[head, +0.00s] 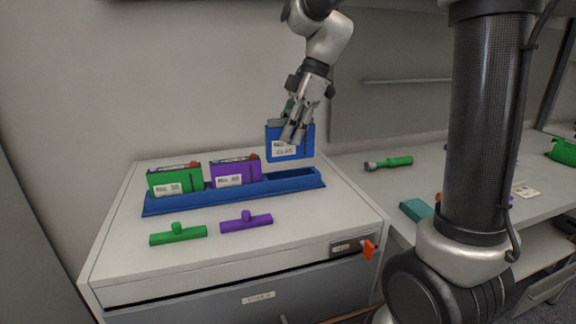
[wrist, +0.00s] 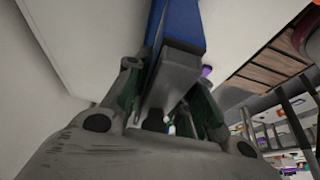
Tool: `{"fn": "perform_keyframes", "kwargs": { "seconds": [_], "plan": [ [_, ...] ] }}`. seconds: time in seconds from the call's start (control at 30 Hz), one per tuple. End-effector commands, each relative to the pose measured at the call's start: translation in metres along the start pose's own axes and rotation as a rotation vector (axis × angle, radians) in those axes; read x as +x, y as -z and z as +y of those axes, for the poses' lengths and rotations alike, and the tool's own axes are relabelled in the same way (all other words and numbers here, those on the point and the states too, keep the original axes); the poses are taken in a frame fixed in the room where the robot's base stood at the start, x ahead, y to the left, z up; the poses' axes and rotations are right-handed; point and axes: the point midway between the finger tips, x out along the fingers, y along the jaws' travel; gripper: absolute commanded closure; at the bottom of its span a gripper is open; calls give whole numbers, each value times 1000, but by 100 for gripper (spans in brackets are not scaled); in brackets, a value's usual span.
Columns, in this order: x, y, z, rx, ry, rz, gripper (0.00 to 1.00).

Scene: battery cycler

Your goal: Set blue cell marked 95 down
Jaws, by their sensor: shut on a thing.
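The blue cell (head: 289,149) is a flat box with a white label too small to read surely. My gripper (head: 293,132) is shut on its upper part and holds it upright, seemingly above the right end of the blue rack (head: 232,197). In the wrist view the cell shows as a blue block (wrist: 182,22) beyond my fingers (wrist: 167,85). A green cell (head: 175,181) and a purple cell (head: 235,173) stand in the rack's left and middle parts. The right part of the rack shows an empty slot. The gap between the held cell and the rack is hard to judge.
A green T-shaped piece (head: 178,234) and a purple one (head: 246,221) lie on the cabinet top before the rack. An orange lever (head: 369,249) sits on the cabinet's front right. A green-handled tool (head: 390,162) and a teal block (head: 416,210) lie on the right bench.

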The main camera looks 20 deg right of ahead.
Motion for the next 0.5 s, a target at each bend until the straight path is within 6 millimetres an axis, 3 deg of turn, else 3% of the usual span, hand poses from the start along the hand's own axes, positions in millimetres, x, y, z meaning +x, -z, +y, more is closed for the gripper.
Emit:
{"fn": "perform_keyframes", "kwargs": {
  "seconds": [0.1, 0.37, 0.5],
  "plan": [
    [20, -8, 0, 1, 1, 0, 100],
    [39, -16, 0, 0, 0, 0, 100],
    [58, -24, 0, 1, 1, 0, 100]
  ]
}}
